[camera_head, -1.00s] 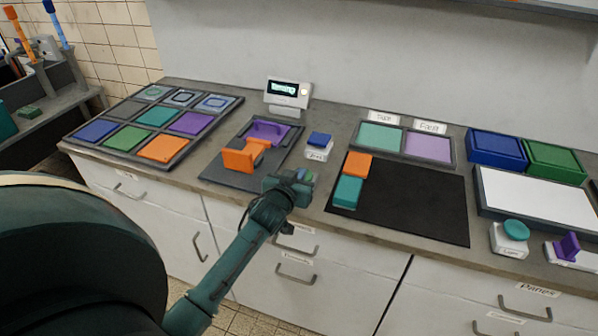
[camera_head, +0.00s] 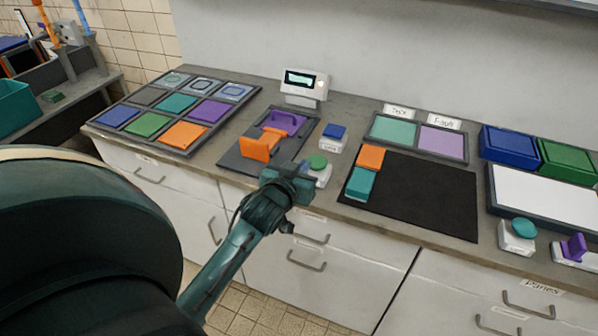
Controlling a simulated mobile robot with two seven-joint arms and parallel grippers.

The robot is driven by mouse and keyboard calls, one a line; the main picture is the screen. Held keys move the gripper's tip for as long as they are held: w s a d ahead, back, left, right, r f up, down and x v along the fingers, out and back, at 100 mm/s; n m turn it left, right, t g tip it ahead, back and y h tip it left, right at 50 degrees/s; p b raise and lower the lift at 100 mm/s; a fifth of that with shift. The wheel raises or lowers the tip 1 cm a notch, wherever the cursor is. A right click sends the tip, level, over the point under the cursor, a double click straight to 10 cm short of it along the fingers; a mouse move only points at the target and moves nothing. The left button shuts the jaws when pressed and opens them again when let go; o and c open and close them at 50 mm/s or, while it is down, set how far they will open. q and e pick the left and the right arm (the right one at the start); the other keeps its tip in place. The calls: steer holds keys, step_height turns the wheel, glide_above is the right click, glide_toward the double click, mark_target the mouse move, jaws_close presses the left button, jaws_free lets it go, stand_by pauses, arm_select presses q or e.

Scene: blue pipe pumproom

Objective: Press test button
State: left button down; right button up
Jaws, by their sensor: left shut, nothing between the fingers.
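A round green button (camera_head: 317,162) on a white base stands at the counter's front, right of the grey fixture board. The gripper partly hides its base, and I cannot read its label. My left gripper (camera_head: 291,184) is shut and empty, just in front and to the left of this button. The button's top is uncovered; I cannot tell whether the gripper touches the base. A blue square button (camera_head: 334,131) on a labelled white base stands behind it. A small white display (camera_head: 303,86) with a lit teal screen stands at the back. My right gripper is not in view.
A teal button (camera_head: 523,228) stands at the far right.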

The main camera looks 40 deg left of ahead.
arm_select(q)
steer(key=shift+v, duration=0.95)
steer(key=s+d+f+m+g+h, duration=0.4)
steer(key=s+d+f+m+h, duration=0.1)
steer(key=s+d+f, duration=1.2)
steer(key=shift+s+d+f+g+h, duration=0.3)
steer(key=shift+s+f+g+h, duration=0.1)
steer(key=shift+s+f+h, duration=0.3)
